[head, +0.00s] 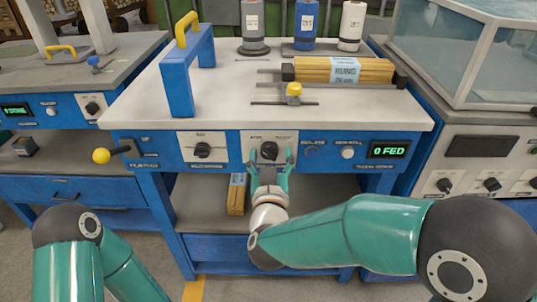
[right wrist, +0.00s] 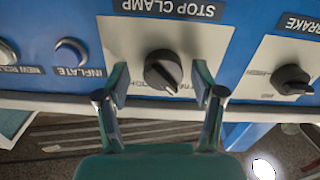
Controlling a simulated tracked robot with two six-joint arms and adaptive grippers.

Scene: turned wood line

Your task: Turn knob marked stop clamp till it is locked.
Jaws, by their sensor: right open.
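The stop clamp knob (head: 269,150) is a black knob on a white plate in the middle of the blue front panel. In the right wrist view, which is upside down, the knob (right wrist: 163,70) sits below the words STOP CLAMP, with its ridge slanted. The small position labels are partly hidden or too blurred to read. My right gripper (head: 270,158) is open in front of the panel. In the right wrist view the fingers (right wrist: 160,84) stand on either side of the knob, with gaps between. My left gripper is out of view; only part of my left arm shows.
A similar black knob (head: 203,150) marked BRAKE sits left of the stop clamp. An inflate button (head: 312,151), a white button (head: 348,153) and a green display reading 0 FED (head: 388,150) lie right. A yellow-ended lever (head: 101,155) sticks out at the left.

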